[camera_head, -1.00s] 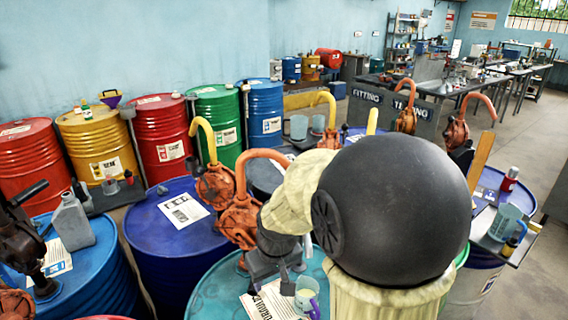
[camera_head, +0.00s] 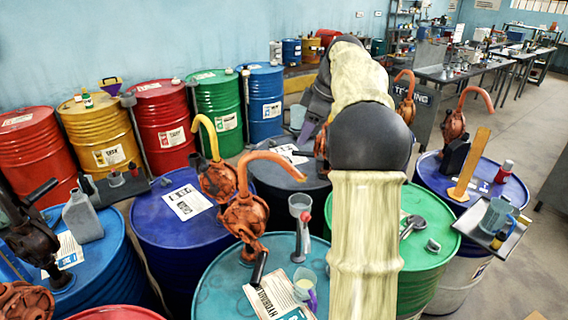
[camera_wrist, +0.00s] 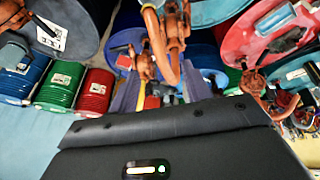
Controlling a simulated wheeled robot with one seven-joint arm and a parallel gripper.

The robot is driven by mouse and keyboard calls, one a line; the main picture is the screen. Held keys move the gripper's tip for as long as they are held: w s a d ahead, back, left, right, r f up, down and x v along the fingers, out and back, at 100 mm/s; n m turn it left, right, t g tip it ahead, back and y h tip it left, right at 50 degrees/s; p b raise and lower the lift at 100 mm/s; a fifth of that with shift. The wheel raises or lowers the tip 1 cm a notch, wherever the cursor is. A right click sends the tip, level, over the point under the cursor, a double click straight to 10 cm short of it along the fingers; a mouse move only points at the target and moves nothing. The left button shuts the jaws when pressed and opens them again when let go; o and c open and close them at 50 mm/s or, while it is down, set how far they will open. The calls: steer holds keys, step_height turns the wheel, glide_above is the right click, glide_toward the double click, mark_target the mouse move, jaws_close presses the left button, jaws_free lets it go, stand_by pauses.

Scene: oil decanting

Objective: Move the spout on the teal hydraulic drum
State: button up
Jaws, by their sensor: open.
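The teal hydraulic drum (camera_head: 215,285) stands at the bottom middle of the head view, with a paper label and small vessels on its lid. Its rusty orange pump (camera_head: 243,215) carries a curved orange spout (camera_head: 270,157) that arches to the right. My gripper (camera_head: 308,132) is beyond this spout, over the dark drum behind, partly hidden by my arm. In the wrist view my gripper (camera_wrist: 160,92) has its two purple-grey fingers apart. An orange curved spout (camera_wrist: 165,65) shows between and beyond them; I cannot tell which pump it belongs to or how near it is.
A blue drum (camera_head: 160,235) with a yellow-spouted pump (camera_head: 215,180) stands left of the teal one. A green drum (camera_head: 430,265) stands right, partly behind my arm. A wooden paddle (camera_head: 470,165) stands upright on the right-hand drum. Free floor (camera_head: 510,250) lies at far right.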

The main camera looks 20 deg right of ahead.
steer(key=shift+d+r+n, duration=0.35)
steer(key=shift+r+n, duration=0.05)
steer(key=shift+r, duration=0.25)
steer(key=shift+f, duration=0.1)
steer(key=p+x, duration=0.3)
steer(key=x, duration=1.4)
steer(key=shift+a+f+p, duration=0.1)
steer(key=shift+a+p, duration=0.05)
steer(key=shift+p, duration=0.15)
jaws_close()
